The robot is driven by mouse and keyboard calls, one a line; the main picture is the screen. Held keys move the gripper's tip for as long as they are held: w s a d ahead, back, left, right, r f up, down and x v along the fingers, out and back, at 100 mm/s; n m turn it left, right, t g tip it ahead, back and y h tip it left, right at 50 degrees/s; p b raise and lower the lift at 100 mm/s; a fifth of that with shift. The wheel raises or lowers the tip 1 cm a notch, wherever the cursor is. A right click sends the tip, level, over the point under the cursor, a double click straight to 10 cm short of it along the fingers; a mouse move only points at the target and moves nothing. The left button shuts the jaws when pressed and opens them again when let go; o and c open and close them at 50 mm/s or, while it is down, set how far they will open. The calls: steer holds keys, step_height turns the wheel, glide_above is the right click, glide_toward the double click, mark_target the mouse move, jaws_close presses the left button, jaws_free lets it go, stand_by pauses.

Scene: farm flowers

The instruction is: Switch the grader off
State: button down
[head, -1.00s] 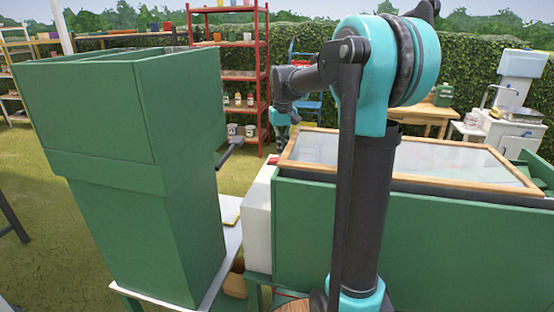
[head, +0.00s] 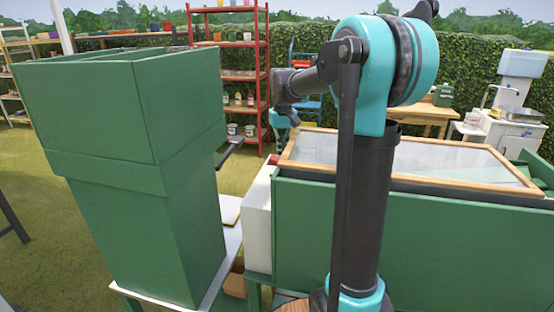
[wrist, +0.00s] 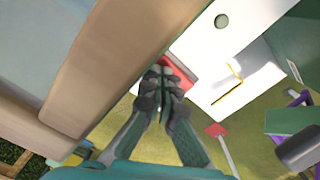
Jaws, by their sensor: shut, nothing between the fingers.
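The green machine with a wood-framed glass lid (head: 410,160) is at the right in the head view. I cannot tell for sure which machine is the grader. A white box (head: 257,225) stands against its left end, with a small red part (head: 274,160) at its top. In the wrist view, a red block (wrist: 180,73) shows beside the wooden frame (wrist: 130,60). My gripper (wrist: 165,75) is shut and empty, its fingertips overlapping the red block's left part in the picture. I cannot tell whether they touch it. The fingers are not clear in the head view.
A tall green hopper (head: 130,170) stands at the left. A white surface (wrist: 225,60) with a round green knob (wrist: 222,20) lies right of my fingers. A red shelf rack (head: 230,70) and a wooden table (head: 425,115) stand behind. Grass lies between.

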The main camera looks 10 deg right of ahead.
steer(key=shift+r, duration=3.35)
